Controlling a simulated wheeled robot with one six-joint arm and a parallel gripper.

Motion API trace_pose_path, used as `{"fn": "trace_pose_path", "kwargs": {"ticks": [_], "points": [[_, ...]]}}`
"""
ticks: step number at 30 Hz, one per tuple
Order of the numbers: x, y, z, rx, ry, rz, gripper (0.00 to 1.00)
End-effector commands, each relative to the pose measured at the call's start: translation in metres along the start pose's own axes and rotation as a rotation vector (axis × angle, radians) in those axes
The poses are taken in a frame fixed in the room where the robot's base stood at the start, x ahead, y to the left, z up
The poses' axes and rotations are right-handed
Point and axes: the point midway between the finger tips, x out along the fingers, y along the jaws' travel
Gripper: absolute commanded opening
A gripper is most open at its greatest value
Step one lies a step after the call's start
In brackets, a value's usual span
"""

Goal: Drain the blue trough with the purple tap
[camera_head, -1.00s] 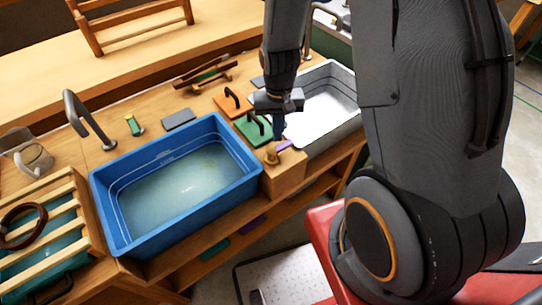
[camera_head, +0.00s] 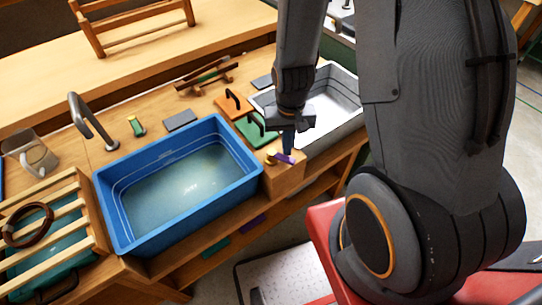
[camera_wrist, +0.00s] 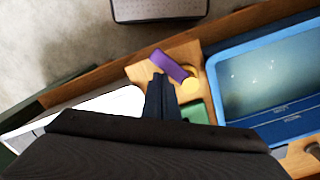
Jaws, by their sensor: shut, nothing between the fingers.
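The blue trough (camera_head: 245,180) is sunk in the wooden bench and holds murky, greenish water. The tap stands on a wooden block (camera_head: 285,178) at the trough's right end. It has a brass body (camera_head: 270,157) and a purple handle (camera_head: 285,159), which points right and slightly toward the front. In the wrist view the purple handle (camera_wrist: 168,64) slants off the round brass part (camera_wrist: 190,85). My gripper (camera_head: 289,150) is shut and empty, with its fingertips right beside the handle. I cannot tell whether they touch it.
A white and grey basin (camera_head: 345,100) lies right of the block. Green (camera_head: 258,133) and orange (camera_head: 234,106) boards with dark handles stand behind it. A grey spout (camera_head: 88,120) rises behind the trough. A slatted wooden rack (camera_head: 85,205) is at the left.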

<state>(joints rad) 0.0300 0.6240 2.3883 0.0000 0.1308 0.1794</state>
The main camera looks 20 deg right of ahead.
Motion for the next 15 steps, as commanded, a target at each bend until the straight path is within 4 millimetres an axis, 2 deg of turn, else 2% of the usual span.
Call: {"fn": "trace_pose_path", "kwargs": {"ticks": [5, 15], "points": [[-0.007, 0.0, -0.001, 0.0, 0.001, 0.0, 0.0], [-0.041, -0.001, -0.001, 0.0, 0.003, 0.0, 0.0]]}}
